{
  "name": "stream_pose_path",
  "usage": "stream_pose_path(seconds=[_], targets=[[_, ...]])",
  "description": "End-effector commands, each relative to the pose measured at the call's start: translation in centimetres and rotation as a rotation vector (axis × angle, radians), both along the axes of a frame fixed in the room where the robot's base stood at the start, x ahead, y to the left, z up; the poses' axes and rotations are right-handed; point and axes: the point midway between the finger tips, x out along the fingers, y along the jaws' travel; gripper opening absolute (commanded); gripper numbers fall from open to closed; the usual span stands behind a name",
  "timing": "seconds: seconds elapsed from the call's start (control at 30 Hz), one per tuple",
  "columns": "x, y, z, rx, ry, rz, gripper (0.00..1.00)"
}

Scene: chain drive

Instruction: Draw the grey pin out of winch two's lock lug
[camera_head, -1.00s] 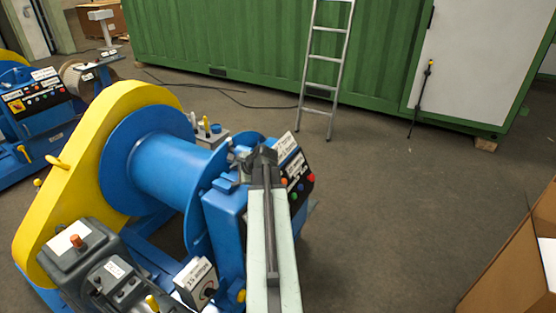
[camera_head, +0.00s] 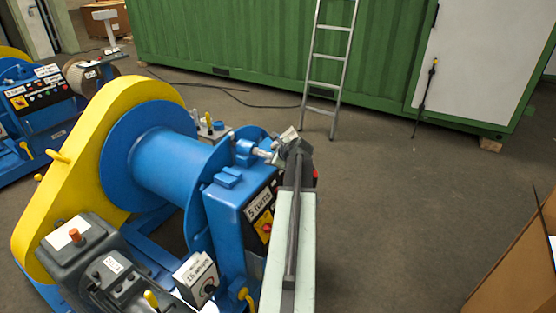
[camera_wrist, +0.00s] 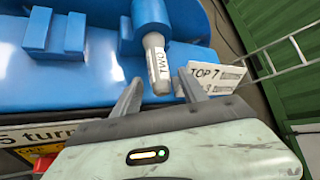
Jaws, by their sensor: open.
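The grey pin (camera_wrist: 156,62), marked TWO, sticks out of the blue lock lug (camera_wrist: 150,14) in the wrist view. Its free end points at my gripper (camera_wrist: 160,84). My gripper is open, one finger on each side of the pin's end, with visible gaps on both sides. In the head view the pin (camera_head: 263,153) shows between the lug (camera_head: 244,148) on top of the blue winch (camera_head: 168,165) and my gripper (camera_head: 290,147). How deep the pin sits in the lug is hidden.
A white tag (camera_wrist: 212,84) reading TOP 7 stands close to the right finger. Blue blocks (camera_wrist: 55,34) rise left of the lug. A ladder (camera_head: 326,70) leans on the green container (camera_head: 230,45). Open floor (camera_head: 390,200) lies right of the winch; a cardboard box (camera_head: 520,260) is lower right.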

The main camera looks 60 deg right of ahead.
Motion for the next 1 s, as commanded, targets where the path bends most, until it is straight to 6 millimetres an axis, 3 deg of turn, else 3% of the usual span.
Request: stream_pose_path(seconds=[0.03, 0.33, 0.5, 1.0], targets=[[0.56, -0.38, -0.75, 0.000, 0.000, 0.002, 0.50], [0.84, -0.46, -0.66, 0.000, 0.000, 0.000, 0.48], [0.80, -0.47, -0.66, 0.000, 0.000, 0.000, 0.00], [0.73, -0.51, -0.68, 0.000, 0.001, -0.001, 0.00]])
